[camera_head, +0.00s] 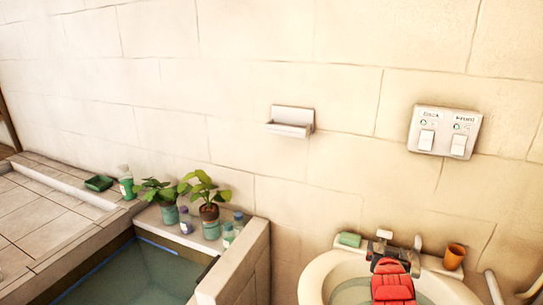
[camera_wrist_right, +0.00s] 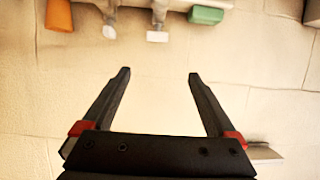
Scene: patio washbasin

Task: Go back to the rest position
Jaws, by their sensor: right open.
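My right gripper (camera_wrist_right: 157,75) is open in the right wrist view, its two dark fingers apart with nothing between them. Bare tiled wall shows behind and between the fingers. In the head view, a red and dark part of my right arm is over the washbasin (camera_head: 314,283) at the bottom right, in front of the tap (camera_head: 384,234). The fingertips are hard to make out there. My left gripper is not in either view.
A green soap (camera_head: 349,240) and an orange cup (camera_head: 455,256) stand on the basin's back edge, either side of the tap. A switch panel (camera_head: 444,131) and a small shelf (camera_head: 290,121) are on the wall. Potted plants (camera_head: 208,194) and bottles stand at left.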

